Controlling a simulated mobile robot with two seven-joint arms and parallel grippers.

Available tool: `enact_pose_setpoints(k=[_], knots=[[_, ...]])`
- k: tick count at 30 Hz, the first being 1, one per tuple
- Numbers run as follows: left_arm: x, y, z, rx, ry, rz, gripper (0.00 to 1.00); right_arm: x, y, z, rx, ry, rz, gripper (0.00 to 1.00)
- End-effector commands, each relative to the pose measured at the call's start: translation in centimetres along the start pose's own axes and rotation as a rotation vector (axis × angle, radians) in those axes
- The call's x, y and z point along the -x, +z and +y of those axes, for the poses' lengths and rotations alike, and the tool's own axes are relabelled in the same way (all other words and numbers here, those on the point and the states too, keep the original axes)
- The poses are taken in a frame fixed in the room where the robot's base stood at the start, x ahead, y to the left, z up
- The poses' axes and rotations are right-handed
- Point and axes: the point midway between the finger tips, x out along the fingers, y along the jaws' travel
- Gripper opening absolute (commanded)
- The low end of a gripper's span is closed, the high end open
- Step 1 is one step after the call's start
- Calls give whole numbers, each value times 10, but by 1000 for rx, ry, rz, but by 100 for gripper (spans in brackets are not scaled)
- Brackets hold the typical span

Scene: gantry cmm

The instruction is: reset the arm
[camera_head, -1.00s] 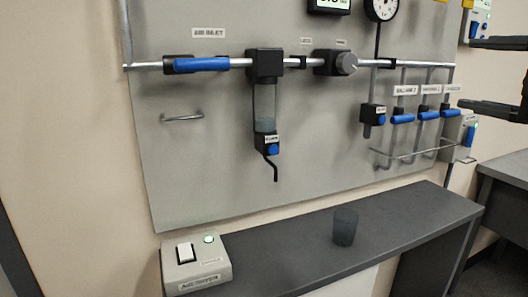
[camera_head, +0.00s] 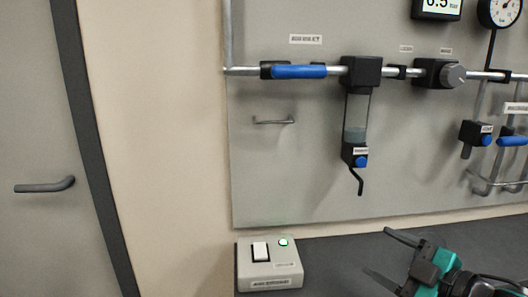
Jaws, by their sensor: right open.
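My right gripper (camera_head: 378,252) shows at the lower right, above the dark grey shelf. Its two dark fingers point left and stand apart, with nothing visible between them. A teal and black body lies behind the fingers. My left gripper is not in view.
A grey panel carries a pipe with a blue-handled valve (camera_head: 299,71), a clear filter bowl (camera_head: 357,120) and a grey knob (camera_head: 454,75). A switch box (camera_head: 270,268) with a lit green lamp sits on the shelf (camera_head: 335,262). A door handle (camera_head: 45,186) is at the left.

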Motion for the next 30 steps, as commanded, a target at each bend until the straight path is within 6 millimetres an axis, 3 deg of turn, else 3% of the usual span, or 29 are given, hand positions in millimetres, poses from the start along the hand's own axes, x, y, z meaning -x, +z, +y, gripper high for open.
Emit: enact_pose_setpoints(k=[1,8,15,18,21,24,30], knots=[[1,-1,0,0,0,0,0,-3,9,-23,-80,3,-15,76],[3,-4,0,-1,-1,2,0,0,48,-112,-381,41,-139,76],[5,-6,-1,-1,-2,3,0,34,85,-215,-685,87,-358,76],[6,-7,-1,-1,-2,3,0,51,94,-250,-777,102,-445,76],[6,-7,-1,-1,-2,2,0,65,99,-274,-839,112,-510,76],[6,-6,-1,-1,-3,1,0,72,101,-287,-869,117,-544,76],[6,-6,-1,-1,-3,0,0,75,102,-291,-878,118,-555,76]])
